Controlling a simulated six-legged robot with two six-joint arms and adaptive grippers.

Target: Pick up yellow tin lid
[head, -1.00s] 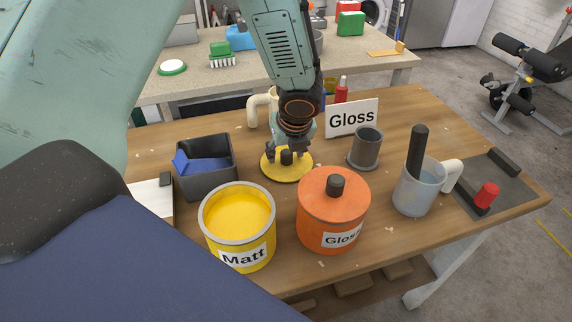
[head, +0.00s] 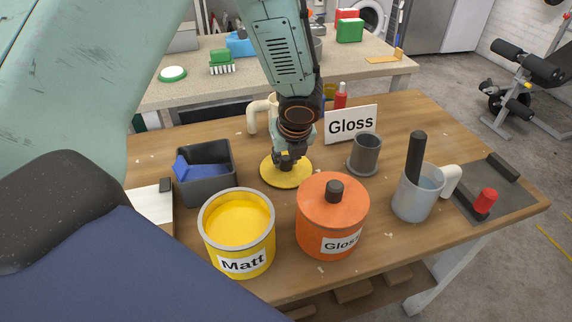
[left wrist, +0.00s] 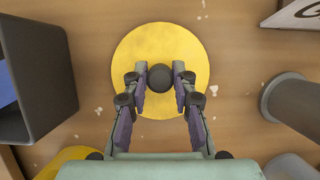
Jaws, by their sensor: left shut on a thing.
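The yellow tin lid (head: 274,178) is a flat round disc with a dark knob. It lies on the wooden table behind the yellow and orange tins. In the left wrist view the lid (left wrist: 160,45) is centred, with its knob (left wrist: 160,78) between the fingers. My left gripper (head: 289,160) comes down from above and is shut on the knob; it also shows in the left wrist view (left wrist: 160,82). I cannot see a clear gap between lid and table. The yellow tin (head: 238,262), labelled Matt, is open and shows yellow paint. My right gripper is not in view.
An orange lidded tin (head: 320,230) labelled Gloss stands right of the yellow tin. A dark grey bin (head: 208,188) is left of the lid, a grey cup (head: 364,155) right of it. A Gloss sign (head: 350,124) stands behind. A jug (head: 415,200) stands at right.

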